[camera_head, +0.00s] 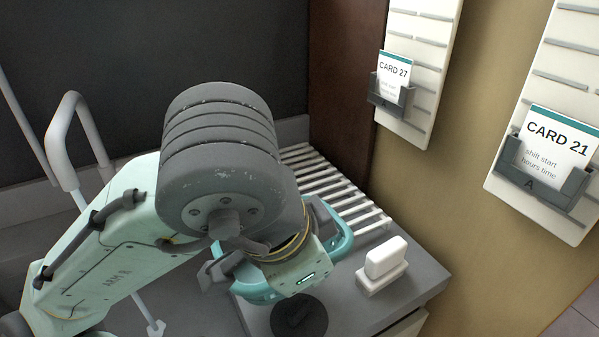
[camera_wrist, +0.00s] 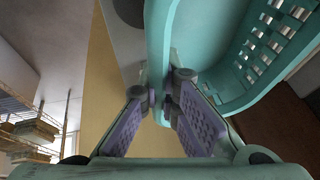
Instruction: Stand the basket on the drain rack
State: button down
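The teal basket (camera_head: 343,236) is in the head view, mostly hidden behind my gripper and wrist. In the wrist view the basket (camera_wrist: 235,88) fills the upper right, with slotted holes in its wall. My gripper (camera_wrist: 162,86) has its two fingers on either side of a teal strip of the basket, seemingly closed on it. In the head view the fingers are partly hidden by my wrist. The drain rack (camera_head: 340,190), a row of white bars, lies behind and right of my wrist. The basket overlaps the rack's near end in the picture; I cannot tell whether they touch.
A white block on a small stand (camera_head: 385,257) is on the grey counter (camera_head: 425,275), right of the basket. A dark round disc (camera_head: 299,316) lies at the front. A grey tap (camera_head: 70,110) stands at left. Card holders (camera_head: 393,92) hang on the tan wall.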

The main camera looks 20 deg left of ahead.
jog(key=w+a+p, duration=0.1)
jog(key=w, duration=0.4)
jog(key=w+a+f+p, duration=0.1)
jog(key=w+a, duration=0.1)
jog(key=w, duration=0.3)
jog(key=w+a+p, duration=0.1)
jog(key=w, duration=0.5)
jog(key=shift+w+a+f, duration=0.1)
jog(key=shift+a+f, duration=0.05)
jog(key=shift+a, duration=0.25)
jog(key=shift+f+p, duration=0.3)
jog(key=shift+f, duration=1.5)
jog(key=shift+f, duration=0.15)
jog(key=c, duration=1.8)
grip_release()
jog(key=b+v, duration=0.1)
jog(key=v, duration=1.1)
